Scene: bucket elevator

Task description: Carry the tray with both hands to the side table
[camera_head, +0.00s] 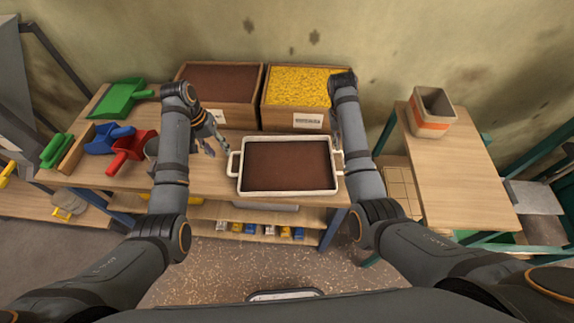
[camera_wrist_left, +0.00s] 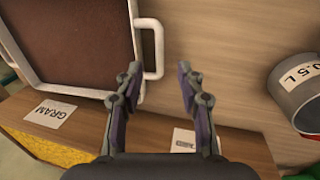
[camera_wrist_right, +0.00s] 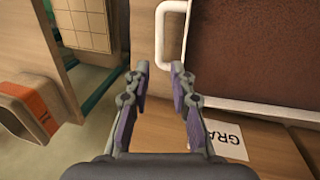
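The tray (camera_head: 290,138) is white-rimmed with two side handles and a brown fill, and stands on the workbench. My left gripper (camera_head: 221,147) is open at the tray's left side, close to the left handle (camera_head: 233,164). In the left wrist view that handle (camera_wrist_left: 158,48) lies just beyond the open fingers (camera_wrist_left: 160,73). My right gripper is mostly hidden behind its arm in the head view. In the right wrist view its fingers (camera_wrist_right: 160,72) are apart, with the right handle (camera_wrist_right: 160,38) just past the tips. The side table (camera_head: 455,172) stands at the right.
A striped pot (camera_head: 432,112) stands at the side table's back; its front is clear. Bins of brown (camera_head: 219,84) and yellow material (camera_head: 297,88) stand behind the tray. Scoops, including a red one (camera_head: 132,148), and a grey measuring cup (camera_wrist_left: 300,92) are left of it. A gap separates the tables.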

